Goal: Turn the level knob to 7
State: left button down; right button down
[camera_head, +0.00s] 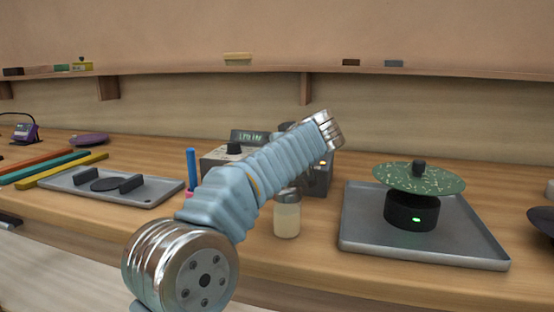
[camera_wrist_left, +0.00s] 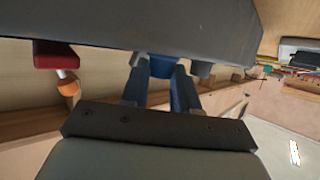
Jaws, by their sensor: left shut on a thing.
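The display (camera_head: 250,137) stands at the middle back of the bench, its lettering too small to read surely. In front of it is a grey box with a black knob (camera_head: 234,149) on top. A dark grey unit (camera_head: 320,182) is partly hidden behind my left arm. In the left wrist view, my left gripper (camera_wrist_left: 162,78) is shut on a small blue knob-like part (camera_wrist_left: 164,66) against a broad grey face (camera_wrist_left: 150,25). The arm hides this gripper in the head view. The knob's setting cannot be read. My right gripper is not in view.
A jar (camera_head: 287,215) stands close below my left forearm. A blue marker (camera_head: 191,168) stands left of it. A grey tray (camera_head: 350,235) with a green disc (camera_head: 420,177) on a black base is at right; another tray (camera_head: 150,198) is at left. A red-and-orange part (camera_wrist_left: 62,65) is beside the gripper.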

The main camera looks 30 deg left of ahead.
pick_arm(q)
jog(key=shift+s+a+f+m+t+h+b, duration=0.15)
jog(key=shift+f+m+t+h+b, duration=0.1)
jog(key=shift+m+t+h+b, duration=0.6)
jog(key=shift+r+m+t+h+b, duration=0.1)
jog(key=shift+m+t+h+b, duration=0.15)
jog(key=shift+m+t+b, duration=0.15)
jog(key=shift+s+a+r+m+t+h, duration=0.15)
jog(key=shift+m+t+h, duration=0.4)
jog(key=shift+m+h, duration=0.35)
jog(key=shift+r+m+t+h, duration=0.1)
jog(key=shift+m+t+h, duration=0.25)
jog(key=shift+m, duration=0.2)
jog(key=shift+a+r+m+h+p, duration=0.15)
jog(key=shift+m+h+p, duration=0.55)
jog(key=shift+h, duration=0.15)
jog(key=shift+m+t+h+p, duration=0.55)
jog(key=shift+m+h+p, duration=0.35)
jog(key=shift+h+p, duration=0.15)
jog(key=shift+a+m+h+p, duration=0.1)
jog(key=shift+m+h+p, duration=0.45)
jog(key=shift+p, duration=0.1)
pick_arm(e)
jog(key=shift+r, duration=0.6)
pick_arm(q)
jog(key=shift+f, duration=0.2)
